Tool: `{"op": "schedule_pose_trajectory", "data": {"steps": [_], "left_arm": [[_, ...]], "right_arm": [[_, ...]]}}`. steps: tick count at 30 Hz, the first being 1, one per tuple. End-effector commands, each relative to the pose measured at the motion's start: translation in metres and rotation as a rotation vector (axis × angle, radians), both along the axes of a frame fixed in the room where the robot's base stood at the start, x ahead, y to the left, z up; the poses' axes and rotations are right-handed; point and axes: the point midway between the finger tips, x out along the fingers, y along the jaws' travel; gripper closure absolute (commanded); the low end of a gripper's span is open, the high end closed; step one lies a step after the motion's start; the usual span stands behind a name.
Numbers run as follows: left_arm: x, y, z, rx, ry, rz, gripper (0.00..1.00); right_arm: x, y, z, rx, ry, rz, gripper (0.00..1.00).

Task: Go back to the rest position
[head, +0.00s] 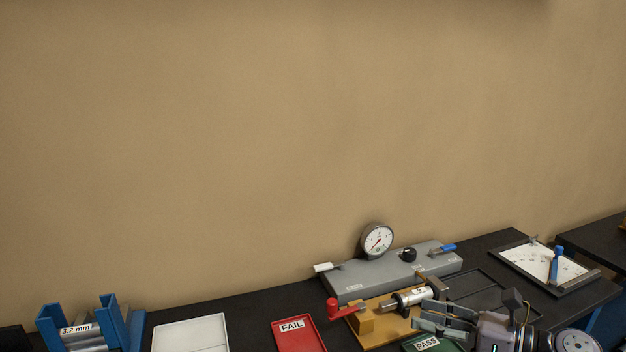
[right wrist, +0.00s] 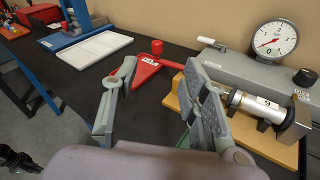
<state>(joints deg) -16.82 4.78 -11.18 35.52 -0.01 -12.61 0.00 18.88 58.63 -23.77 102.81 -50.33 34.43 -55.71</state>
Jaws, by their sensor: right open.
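My right gripper (head: 420,315) is at the lower right of the head view, above the green PASS tray (head: 428,345) and in front of the tan fixture. In the right wrist view its two fingers (right wrist: 160,72) are spread wide apart with nothing between them. A metal cylinder (head: 408,298) lies in the tan fixture (head: 378,328), beside the gripper; it also shows in the right wrist view (right wrist: 258,106), to the right of the fingers. My left gripper is in neither view.
A grey unit (head: 350,283) with a dial gauge (head: 376,240) stands behind the fixture. To the left are a red FAIL tray (head: 300,338), a white tray (head: 190,334) and a blue rack (head: 112,322). A clipboard (head: 530,262) lies at the right. The space above the bench is clear.

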Motion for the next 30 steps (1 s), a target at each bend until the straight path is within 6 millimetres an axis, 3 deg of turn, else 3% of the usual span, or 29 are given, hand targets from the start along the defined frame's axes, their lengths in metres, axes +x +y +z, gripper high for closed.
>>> {"op": "schedule_pose_trajectory", "data": {"steps": [6, 11, 14, 17, 20, 24, 30], "left_arm": [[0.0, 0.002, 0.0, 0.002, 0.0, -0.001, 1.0], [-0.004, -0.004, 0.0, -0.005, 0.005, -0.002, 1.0], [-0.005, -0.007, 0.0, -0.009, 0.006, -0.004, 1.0], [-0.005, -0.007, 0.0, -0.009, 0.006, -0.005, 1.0], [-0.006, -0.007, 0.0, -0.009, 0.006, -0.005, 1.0], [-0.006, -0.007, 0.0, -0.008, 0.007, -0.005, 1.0], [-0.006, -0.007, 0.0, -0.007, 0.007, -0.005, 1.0]], "right_arm": [[0.006, 0.023, 0.008, 0.334, 0.123, -0.163, 0.59], [0.008, 0.023, 0.002, 0.711, 0.315, -0.372, 0.59], [0.002, 0.009, -0.018, 1.007, 0.498, -0.565, 0.59], [-0.014, -0.008, -0.055, 1.286, 0.696, -0.78, 0.59], [-0.045, -0.022, -0.101, 1.54, 0.9, -1.017, 0.59], [-0.11, -0.027, -0.165, 1.819, 1.158, -1.369, 0.59], [-0.192, -0.016, -0.213, 2.011, 1.377, -1.75, 0.59]]}}
